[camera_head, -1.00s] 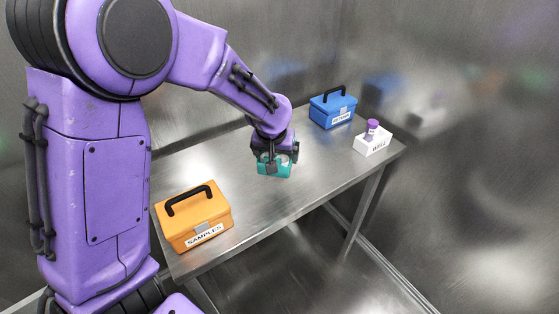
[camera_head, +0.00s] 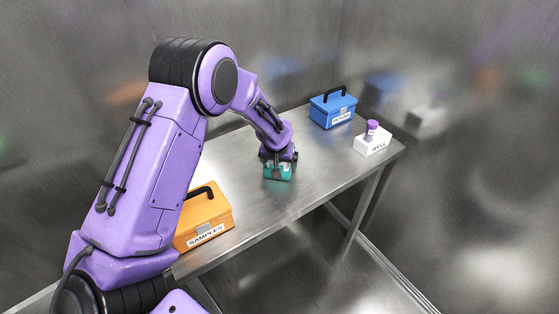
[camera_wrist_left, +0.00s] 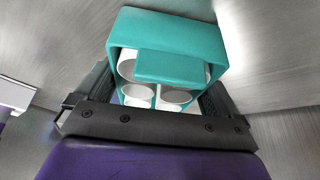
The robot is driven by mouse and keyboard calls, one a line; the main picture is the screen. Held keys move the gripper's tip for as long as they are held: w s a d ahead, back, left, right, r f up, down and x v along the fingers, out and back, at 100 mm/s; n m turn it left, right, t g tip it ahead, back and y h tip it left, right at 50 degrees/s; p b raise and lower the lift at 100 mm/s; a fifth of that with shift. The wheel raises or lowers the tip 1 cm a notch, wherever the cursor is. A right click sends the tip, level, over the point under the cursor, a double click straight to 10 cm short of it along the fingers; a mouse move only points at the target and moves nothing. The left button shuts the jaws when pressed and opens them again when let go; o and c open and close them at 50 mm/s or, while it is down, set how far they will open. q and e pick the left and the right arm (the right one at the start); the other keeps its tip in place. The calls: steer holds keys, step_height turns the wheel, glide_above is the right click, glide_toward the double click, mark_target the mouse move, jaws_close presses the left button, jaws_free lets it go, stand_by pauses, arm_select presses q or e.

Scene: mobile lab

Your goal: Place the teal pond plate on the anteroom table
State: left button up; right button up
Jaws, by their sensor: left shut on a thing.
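The teal pond plate (camera_head: 278,173) is a teal block with white round wells. It is over the middle of the steel anteroom table (camera_head: 310,170), low at its top; I cannot tell whether it touches. My left gripper (camera_head: 279,157) is shut on the plate from above. In the left wrist view the plate (camera_wrist_left: 178,30) sits between the dark fingers, with the white wells partly hidden by its teal middle bar. My right gripper is not in view.
An orange SAMPLES box (camera_head: 207,222) stands at the table's near left end, partly behind my left arm. A blue box (camera_head: 333,108) and a white WELL block (camera_head: 371,145) with a purple-capped vial (camera_head: 372,127) stand at the far right. The tabletop around the plate is clear.

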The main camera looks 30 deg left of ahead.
arm_select(q)
steer(key=o, duration=0.7)
steer(key=shift+f, duration=0.15)
steer(key=v, duration=1.2)
steer(key=shift+r, duration=0.2)
